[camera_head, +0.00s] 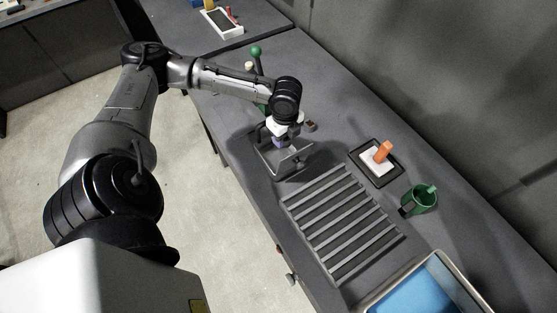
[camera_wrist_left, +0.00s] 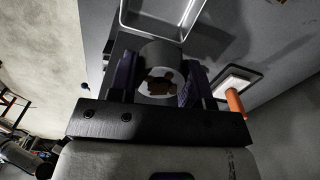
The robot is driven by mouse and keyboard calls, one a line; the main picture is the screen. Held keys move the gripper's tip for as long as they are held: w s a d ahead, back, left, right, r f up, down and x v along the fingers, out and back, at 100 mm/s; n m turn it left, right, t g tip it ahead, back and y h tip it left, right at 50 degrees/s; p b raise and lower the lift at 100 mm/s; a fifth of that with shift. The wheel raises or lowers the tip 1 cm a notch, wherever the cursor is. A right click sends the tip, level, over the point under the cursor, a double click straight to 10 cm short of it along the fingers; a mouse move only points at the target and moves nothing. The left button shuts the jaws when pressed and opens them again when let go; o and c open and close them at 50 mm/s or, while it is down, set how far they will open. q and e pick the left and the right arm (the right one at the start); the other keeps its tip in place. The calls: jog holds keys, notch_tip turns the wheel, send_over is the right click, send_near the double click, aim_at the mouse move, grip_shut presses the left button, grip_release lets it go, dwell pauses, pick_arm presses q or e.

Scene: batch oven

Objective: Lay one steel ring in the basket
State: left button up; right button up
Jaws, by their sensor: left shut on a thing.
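My left gripper (camera_head: 283,143) is over the basket (camera_head: 299,168), a grey thin-walled open tray on the dark bench. In the left wrist view my left gripper (camera_wrist_left: 160,82) is shut on a short grey cylinder, the steel ring (camera_wrist_left: 158,55), held between two dark purple fingers. White and brown patches show on its near end. The basket's pale rim (camera_wrist_left: 152,33) shows just beyond the ring. The gripper hides part of the basket in the head view, so I cannot tell whether the ring touches it. My right gripper is not in view.
A slatted rack (camera_head: 340,222) lies in front of the basket. To the right are an orange-handled block (camera_head: 383,152) on a dark-rimmed plate and a green mug (camera_head: 424,197). A blue-bottomed tray (camera_head: 415,295) is at lower right. A green-knobbed lever (camera_head: 256,52) stands behind.

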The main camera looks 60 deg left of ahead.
pick_arm(q)
notch_tip(320, 180, down, 10)
jog(key=shift+r, duration=0.1)
dwell(0.4)
jog(key=shift+f, duration=0.4)
jog(key=shift+f, duration=0.2)
jog(key=o, duration=0.9)
jog(key=shift+a, duration=0.1)
jog(key=shift+o, duration=0.2)
notch_tip(320, 180, up, 13)
jog(key=shift+r, duration=0.1)
